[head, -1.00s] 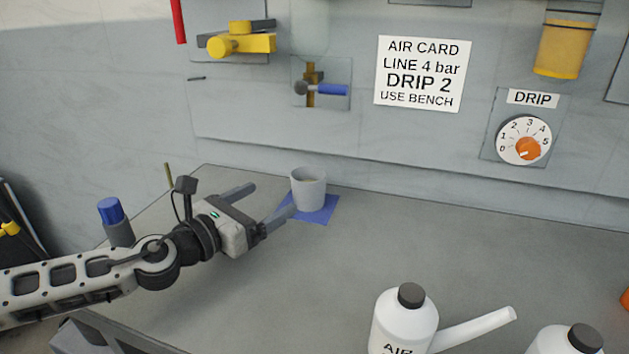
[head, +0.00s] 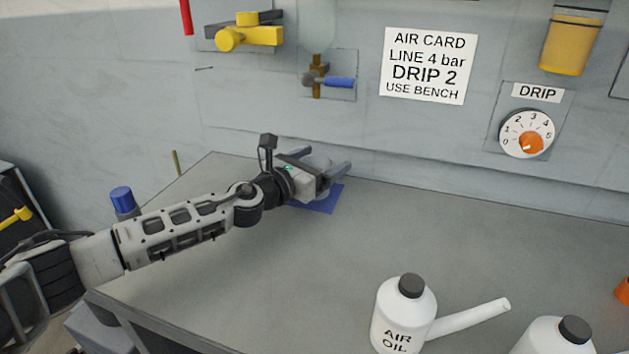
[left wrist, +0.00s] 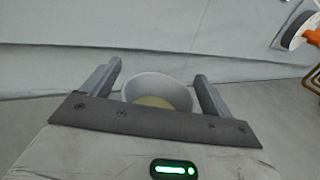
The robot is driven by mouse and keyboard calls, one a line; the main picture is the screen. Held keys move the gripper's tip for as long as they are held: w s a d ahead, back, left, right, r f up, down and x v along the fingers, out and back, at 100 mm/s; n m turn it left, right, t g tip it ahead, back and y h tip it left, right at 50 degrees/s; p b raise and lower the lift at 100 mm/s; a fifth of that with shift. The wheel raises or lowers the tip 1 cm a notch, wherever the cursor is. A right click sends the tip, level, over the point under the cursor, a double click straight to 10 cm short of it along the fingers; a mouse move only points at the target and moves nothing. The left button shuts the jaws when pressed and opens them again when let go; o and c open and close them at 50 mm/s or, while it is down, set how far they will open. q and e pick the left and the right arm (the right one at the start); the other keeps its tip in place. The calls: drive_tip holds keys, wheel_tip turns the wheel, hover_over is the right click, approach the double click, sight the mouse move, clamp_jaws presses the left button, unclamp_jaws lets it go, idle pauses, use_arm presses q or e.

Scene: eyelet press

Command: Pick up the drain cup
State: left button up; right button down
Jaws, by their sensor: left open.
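The drain cup is a pale grey cup with yellowish contents, and it shows between my left gripper's fingers in the left wrist view (left wrist: 157,88). In the head view the cup (head: 318,162) is mostly hidden behind the gripper, above the blue mat (head: 322,204) on the bench. My left gripper (head: 333,168) is open, with one finger on each side of the cup. The left wrist view shows the fingers (left wrist: 155,78) apart, with a small gap between the cup and the right finger. I cannot tell if the left finger touches it. My right gripper is not in view.
An air oil bottle (head: 401,320) and a second white bottle (head: 556,338) stand at the bench's front right. The wall holds a blue-handled valve (head: 330,82), a yellow valve (head: 245,35) and a drip dial (head: 527,134). The bench middle (head: 350,250) is clear.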

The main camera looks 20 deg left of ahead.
use_arm(q)
drive_tip(key=shift+w, duration=0.1)
drive_tip(key=c, duration=0.9)
drive_tip(key=shift+c, duration=0.2)
